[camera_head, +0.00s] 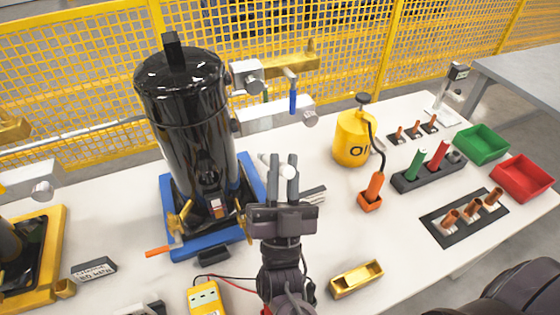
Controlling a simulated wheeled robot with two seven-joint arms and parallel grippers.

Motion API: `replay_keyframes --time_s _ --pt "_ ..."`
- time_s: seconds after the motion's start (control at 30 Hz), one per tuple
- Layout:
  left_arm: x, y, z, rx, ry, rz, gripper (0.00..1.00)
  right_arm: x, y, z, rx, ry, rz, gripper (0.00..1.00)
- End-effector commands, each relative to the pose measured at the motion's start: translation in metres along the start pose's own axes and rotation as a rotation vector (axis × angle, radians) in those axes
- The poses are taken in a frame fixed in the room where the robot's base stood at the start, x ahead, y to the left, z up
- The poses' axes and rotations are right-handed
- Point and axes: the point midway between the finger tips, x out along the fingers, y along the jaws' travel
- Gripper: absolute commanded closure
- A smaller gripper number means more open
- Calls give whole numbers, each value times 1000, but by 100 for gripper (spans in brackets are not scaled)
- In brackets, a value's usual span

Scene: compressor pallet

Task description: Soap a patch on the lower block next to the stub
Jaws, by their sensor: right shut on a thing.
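A black upright compressor tank (185,110) stands on a blue pallet (170,205). To its right are an upper silver block (246,76) with a brass pipe (290,66), and a lower silver block (275,113) with a round end at its right. A blue-handled part (293,98) hangs between them; I cannot tell which part is the stub. My right gripper (281,167) points away from me, below the lower block in the picture and apart from it. It is shut on a pale thing (263,160), mostly hidden by the fingers. My left gripper is not in view.
A yellow oil can (352,138), an orange-tipped nozzle (373,188), a dark tool rack (428,172), and green (482,144) and red (523,177) bins stand right. A yellow meter (204,299) and brass bar (357,279) lie in front. A yellow fence (80,80) stands behind.

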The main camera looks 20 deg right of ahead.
Motion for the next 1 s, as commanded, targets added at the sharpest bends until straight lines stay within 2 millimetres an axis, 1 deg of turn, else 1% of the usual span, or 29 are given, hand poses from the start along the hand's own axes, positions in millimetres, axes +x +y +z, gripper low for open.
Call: replay_keyframes --time_s 0.4,0.53,0.67,1.0 --pt "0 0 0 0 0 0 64 0 0 0 0 0 0 100" --pt "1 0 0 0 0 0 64 3 -1 4 1 1 0 100" --pt "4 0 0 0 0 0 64 9 -2 11 1 4 1 100" --pt "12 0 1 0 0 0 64 33 -9 41 1 3 1 100"
